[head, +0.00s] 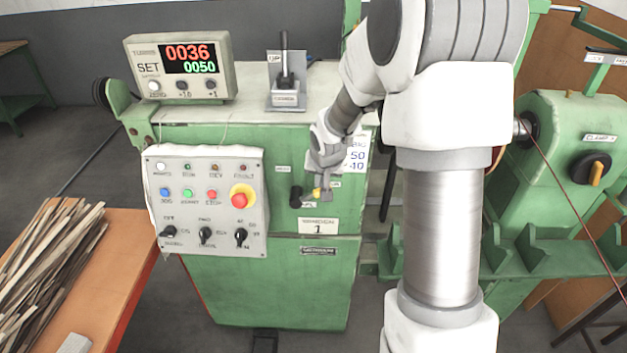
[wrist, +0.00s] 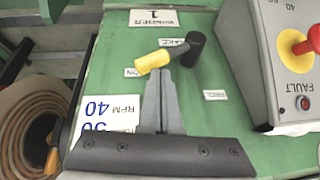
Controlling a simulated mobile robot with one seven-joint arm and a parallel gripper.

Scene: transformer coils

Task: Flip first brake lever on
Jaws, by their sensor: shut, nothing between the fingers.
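The brake lever (head: 296,196) is on the green front of the winder, left of my gripper. In the wrist view the brake lever (wrist: 195,46) has a black pivot knob and a yellow handle (wrist: 148,63) pointing left to the "ON" label (wrist: 131,71). A "BRAKE" label (wrist: 172,42) and a "FREE" label (wrist: 215,95) are near it. My gripper (wrist: 161,76) is shut and empty, with its fingertips at the yellow handle; contact cannot be told. In the head view my gripper (head: 325,197) partly hides the handle.
A control box (head: 205,200) with buttons, knobs and a red stop button is left of the lever. A counter display (head: 182,67) and an upright lever on a stand (head: 285,85) are on top of the winder. A wooden-strip pile (head: 45,250) lies on the orange table at left.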

